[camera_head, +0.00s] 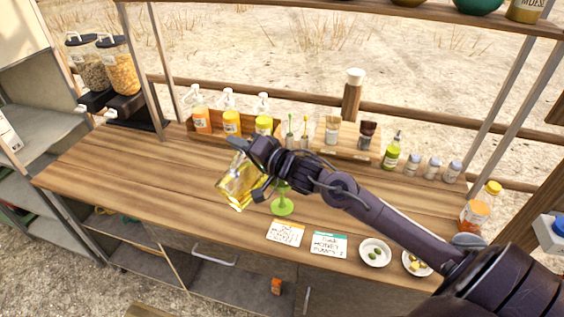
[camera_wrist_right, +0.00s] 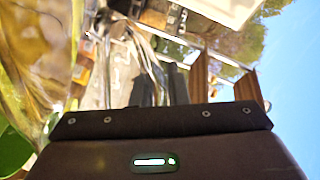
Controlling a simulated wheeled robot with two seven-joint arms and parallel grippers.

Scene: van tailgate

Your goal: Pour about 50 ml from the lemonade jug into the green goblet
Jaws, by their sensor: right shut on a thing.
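The lemonade jug (camera_head: 235,187) is clear with yellow liquid in it. It is off the counter, tilted, with its lower part toward the lower left. My right gripper (camera_head: 256,166) is shut on the jug and partly covers its upper part. The green goblet (camera_head: 283,207) stands on the counter just right of the jug; my gripper and wrist hide its upper part. In the right wrist view the jug (camera_wrist_right: 35,55) fills the left side, with a green part of the goblet (camera_wrist_right: 12,150) at the lower left edge. I cannot tell whether liquid is flowing. My left gripper is not in view.
Behind stands a wooden tray with pump bottles (camera_head: 231,122). Small bottles (camera_head: 412,164) and an orange-labelled bottle (camera_head: 478,207) stand right. Two cards (camera_head: 286,233) and a white dish (camera_head: 375,252) lie near the front edge. The counter's left part (camera_head: 120,175) is clear.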

